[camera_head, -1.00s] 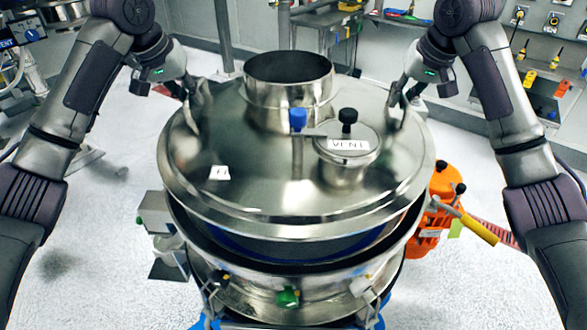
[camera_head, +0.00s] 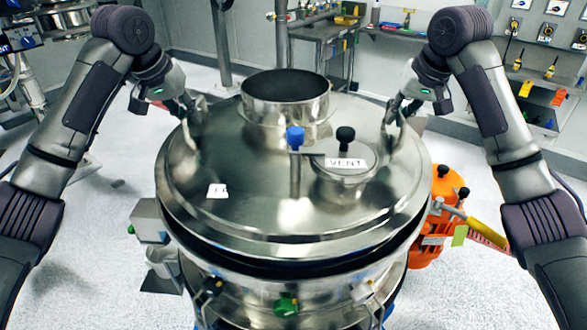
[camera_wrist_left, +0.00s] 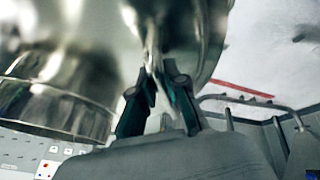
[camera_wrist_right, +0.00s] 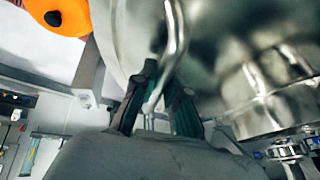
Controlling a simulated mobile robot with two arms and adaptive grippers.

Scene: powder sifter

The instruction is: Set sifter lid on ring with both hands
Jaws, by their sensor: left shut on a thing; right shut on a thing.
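The steel sifter lid (camera_head: 250,200) is a wide dome with an open neck, a blue-capped post and a small cover marked VENT. It lies over the sifter ring (camera_head: 290,262), with a dark band between them and no clear gap at the front. My left gripper (camera_head: 190,118) is shut on a lid handle at the left; the handle also shows in the left wrist view (camera_wrist_left: 153,45). My right gripper (camera_head: 394,118) is shut on the handle at the right, seen in the right wrist view (camera_wrist_right: 175,45). Whether the lid touches the ring all round is hidden at the back.
An orange unit (camera_head: 440,185) with a yellow-handled lever stands close at the right of the sifter. A grey box (camera_head: 148,222) sticks out at the left.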

